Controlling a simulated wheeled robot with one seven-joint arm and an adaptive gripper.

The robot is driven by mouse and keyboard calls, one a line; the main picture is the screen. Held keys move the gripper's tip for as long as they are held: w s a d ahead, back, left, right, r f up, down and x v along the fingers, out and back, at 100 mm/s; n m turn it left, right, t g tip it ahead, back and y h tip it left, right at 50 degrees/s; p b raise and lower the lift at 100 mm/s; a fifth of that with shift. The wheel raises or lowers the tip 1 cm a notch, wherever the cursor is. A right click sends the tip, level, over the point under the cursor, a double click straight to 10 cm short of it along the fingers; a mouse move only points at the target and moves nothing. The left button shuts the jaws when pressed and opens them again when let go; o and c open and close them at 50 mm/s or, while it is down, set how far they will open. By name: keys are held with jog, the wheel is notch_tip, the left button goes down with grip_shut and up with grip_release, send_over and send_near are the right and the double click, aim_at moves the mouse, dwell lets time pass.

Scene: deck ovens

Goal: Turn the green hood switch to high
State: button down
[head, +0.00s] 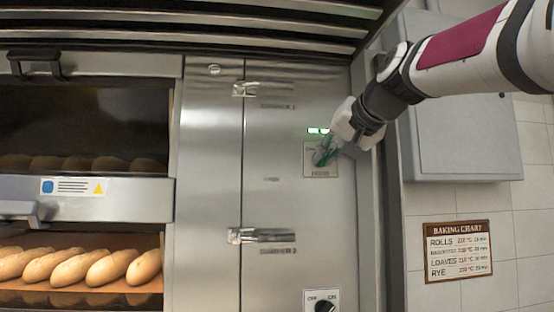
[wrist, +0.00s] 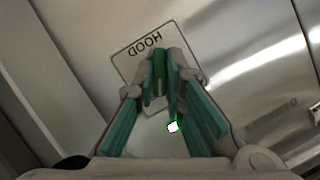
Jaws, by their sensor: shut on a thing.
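The green hood switch (head: 322,157) sits on a small plate on the steel panel, partly hidden by my gripper in the head view. In the wrist view the plate (wrist: 125,62) reads HOOD upside down, and the green switch (wrist: 159,75) shows between my fingertips. My gripper (head: 330,148) is at the plate, coming in from the upper right, and is shut on the switch. The gripper also shows in the wrist view (wrist: 160,85). A green light (head: 318,131) glows just above the plate. The switch's exact setting cannot be told, as the fingers cover most of the markings.
A black knob (head: 325,306) is below. Ovens with bread loaves (head: 70,270) are at left. A grey wall box (head: 460,120) stands right of the panel.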

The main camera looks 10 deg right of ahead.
jog(key=shift+f+m+y+b, duration=0.1)
jog(key=shift+m+y+b, duration=0.4)
jog(key=shift+m+b, duration=0.3)
jog(key=shift+m+t, duration=0.3)
jog(key=c, duration=1.7)
grip_release()
jog(key=shift+o, duration=0.2)
jog(key=v, duration=1.2)
jog(key=shift+d, duration=0.15)
